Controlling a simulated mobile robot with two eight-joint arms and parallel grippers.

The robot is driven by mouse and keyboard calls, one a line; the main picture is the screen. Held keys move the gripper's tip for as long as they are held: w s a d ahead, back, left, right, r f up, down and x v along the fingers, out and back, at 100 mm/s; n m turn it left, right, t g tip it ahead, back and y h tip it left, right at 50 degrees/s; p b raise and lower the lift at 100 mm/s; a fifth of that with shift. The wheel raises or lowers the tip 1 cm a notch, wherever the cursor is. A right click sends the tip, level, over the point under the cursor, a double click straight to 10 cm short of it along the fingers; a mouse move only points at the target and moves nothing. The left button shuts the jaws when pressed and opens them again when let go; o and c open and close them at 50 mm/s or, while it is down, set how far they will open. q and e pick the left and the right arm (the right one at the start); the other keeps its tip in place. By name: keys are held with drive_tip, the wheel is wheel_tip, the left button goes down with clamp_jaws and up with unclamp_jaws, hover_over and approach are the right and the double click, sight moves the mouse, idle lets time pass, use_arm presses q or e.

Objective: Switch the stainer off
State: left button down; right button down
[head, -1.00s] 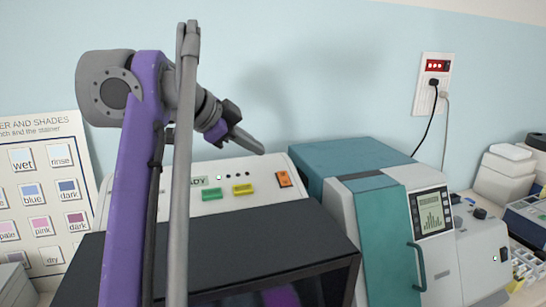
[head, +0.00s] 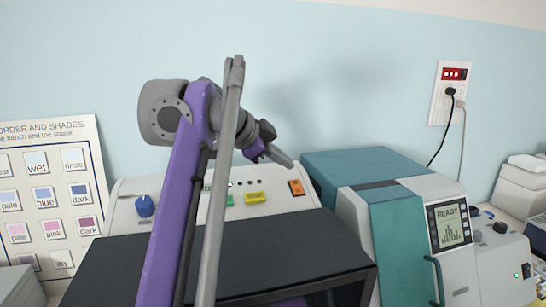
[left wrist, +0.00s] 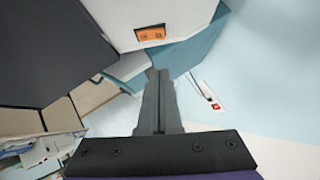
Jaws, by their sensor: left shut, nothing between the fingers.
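The stainer is a white machine (head: 270,204) with a black front housing. Its sloped panel carries a blue knob (head: 145,205), a green button (head: 229,200), a yellow button (head: 254,198) and an orange rocker switch (head: 296,187). My left gripper (head: 290,163) is shut and empty, its tip just above the orange switch in the head view. In the left wrist view, the shut fingers (left wrist: 155,74) point toward the panel edge, a little apart from the orange switch (left wrist: 150,34). My arm hides part of the panel. My right gripper is not in view.
A teal and grey machine (head: 360,165) with a READY screen (head: 448,225) stands close on the right. A shade chart (head: 60,135) leans at the left. A wall socket (head: 449,95) with plugged cables is at the back right. The space above the panel is clear.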

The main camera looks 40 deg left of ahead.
sight(299, 182)
use_arm(q)
drive_tip(key=x, duration=0.4)
drive_tip(key=shift+f, duration=0.1)
drive_tip(key=shift+w+a+f+b, duration=0.2)
drive_tip(key=shift+a+f+b, duration=0.05)
drive_tip(key=shift+f, duration=0.3)
drive_tip(key=shift+w+a+f+b, duration=0.2)
drive_tip(key=shift+a+f+b, duration=0.1)
drive_tip(key=shift+f, duration=0.25)
drive_tip(key=shift+w+a+f, duration=0.1)
drive_tip(key=shift+a+f, duration=0.15)
drive_tip(key=shift+f, duration=0.2)
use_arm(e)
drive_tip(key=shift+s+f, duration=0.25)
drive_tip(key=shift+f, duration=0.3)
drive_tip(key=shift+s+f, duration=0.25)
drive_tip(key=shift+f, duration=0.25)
